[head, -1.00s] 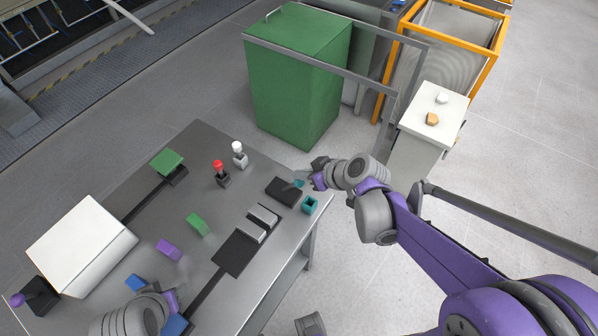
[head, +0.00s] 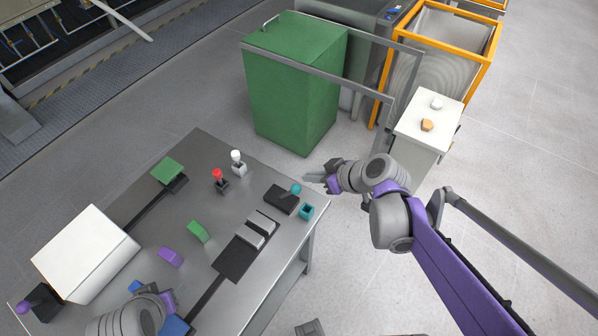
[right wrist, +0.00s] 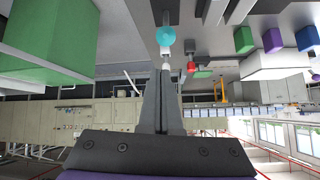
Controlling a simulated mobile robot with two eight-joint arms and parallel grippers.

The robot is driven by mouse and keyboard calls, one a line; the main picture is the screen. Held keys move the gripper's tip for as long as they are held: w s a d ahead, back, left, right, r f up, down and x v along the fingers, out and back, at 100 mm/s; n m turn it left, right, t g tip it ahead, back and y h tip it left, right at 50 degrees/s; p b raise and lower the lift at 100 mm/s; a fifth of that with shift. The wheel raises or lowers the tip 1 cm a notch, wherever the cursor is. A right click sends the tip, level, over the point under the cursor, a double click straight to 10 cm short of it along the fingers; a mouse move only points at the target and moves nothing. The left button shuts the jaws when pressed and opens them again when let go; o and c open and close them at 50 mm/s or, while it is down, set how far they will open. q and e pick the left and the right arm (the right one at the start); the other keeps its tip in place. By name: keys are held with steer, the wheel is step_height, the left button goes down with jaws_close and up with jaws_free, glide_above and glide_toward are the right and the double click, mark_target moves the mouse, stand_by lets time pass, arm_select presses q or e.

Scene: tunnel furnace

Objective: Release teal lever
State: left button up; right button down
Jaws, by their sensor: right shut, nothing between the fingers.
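The teal lever (head: 296,189) has a round knob and rises from a black base (head: 280,200) near the right corner of the grey table. Its knob (right wrist: 166,36) also shows in the right wrist view, just beyond my fingertips. My right gripper (head: 307,178) is shut and empty, a short way to the right of the knob and apart from it. Its closed fingers (right wrist: 165,72) point towards the knob in the right wrist view. My left gripper (head: 170,300) is at the lower left of the head view; its fingers are too unclear to read.
Red (head: 218,175) and white (head: 237,158) levers stand further left. A green cabinet (head: 290,95) and a grey rail stand behind.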

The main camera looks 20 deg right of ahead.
steer(key=shift+s+d+r, duration=0.3)
steer(key=shift+s+d, duration=0.05)
steer(key=shift+s, duration=0.25)
steer(key=shift+s+d+r, duration=0.25)
steer(key=shift+s+d, duration=0.1)
steer(key=shift+s, duration=0.2)
